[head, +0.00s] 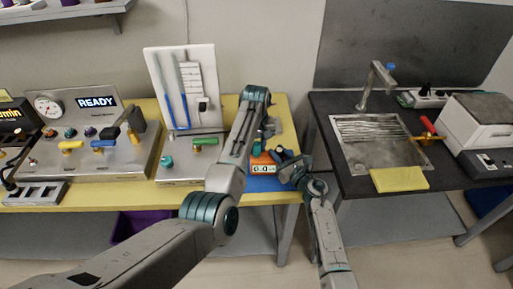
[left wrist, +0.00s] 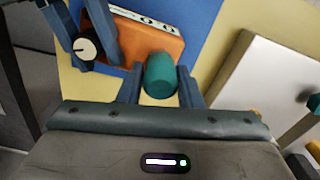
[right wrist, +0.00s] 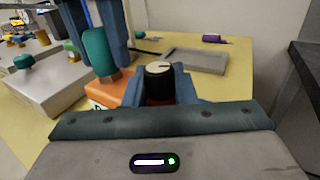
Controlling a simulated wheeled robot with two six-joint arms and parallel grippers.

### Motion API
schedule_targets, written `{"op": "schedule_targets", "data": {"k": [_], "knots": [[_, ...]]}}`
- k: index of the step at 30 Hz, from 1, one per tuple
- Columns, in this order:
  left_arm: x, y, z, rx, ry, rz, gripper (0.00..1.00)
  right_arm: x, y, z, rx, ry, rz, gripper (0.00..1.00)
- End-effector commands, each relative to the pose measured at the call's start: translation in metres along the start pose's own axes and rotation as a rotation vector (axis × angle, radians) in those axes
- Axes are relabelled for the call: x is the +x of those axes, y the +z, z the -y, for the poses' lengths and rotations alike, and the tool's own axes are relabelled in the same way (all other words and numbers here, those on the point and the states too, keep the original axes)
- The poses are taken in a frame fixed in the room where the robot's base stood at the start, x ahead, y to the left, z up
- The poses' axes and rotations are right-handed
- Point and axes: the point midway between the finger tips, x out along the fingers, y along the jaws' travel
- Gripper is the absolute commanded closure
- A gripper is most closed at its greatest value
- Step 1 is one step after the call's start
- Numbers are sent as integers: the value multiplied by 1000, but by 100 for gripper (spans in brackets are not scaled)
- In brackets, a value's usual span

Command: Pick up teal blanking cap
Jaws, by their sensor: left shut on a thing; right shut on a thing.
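The teal blanking cap (left wrist: 160,76) is between the fingers of my left gripper (left wrist: 160,88), which is shut on it. The cap (right wrist: 98,52) also shows in the right wrist view, upright beside the orange box (right wrist: 118,84); I cannot tell if it touches the box. My right gripper (right wrist: 157,88) is shut on a black knob with a white top (right wrist: 158,80) at the box. The knob (left wrist: 86,48) also shows in the left wrist view. In the head view the orange box (head: 263,158) has a number display, and my arms partly hide it.
The box stands on a blue mat (head: 268,184) at the right end of the yellow table (head: 283,112). A grey panel (head: 195,171) with a teal knob (head: 167,161) stands to its left. A grey tray (right wrist: 195,62) lies behind.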

Motion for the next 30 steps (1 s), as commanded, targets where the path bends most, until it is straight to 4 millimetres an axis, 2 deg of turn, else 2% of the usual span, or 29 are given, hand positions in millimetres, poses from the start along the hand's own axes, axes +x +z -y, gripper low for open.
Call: {"op": "schedule_targets", "data": {"k": [5,15,18,22,30], "knots": [[-9,0,0,0,1,-2,90,0,-1,0,1,0,-1,100],[-74,-1,0,0,2,-4,90,0,-1,0,1,0,-2,100],[-88,-1,0,1,1,-3,90,0,-1,0,1,0,-1,100],[-98,0,0,1,0,-1,90,0,-1,0,1,0,-1,100],[-100,0,0,2,0,-1,90,0,-1,0,1,0,-1,100]]}}
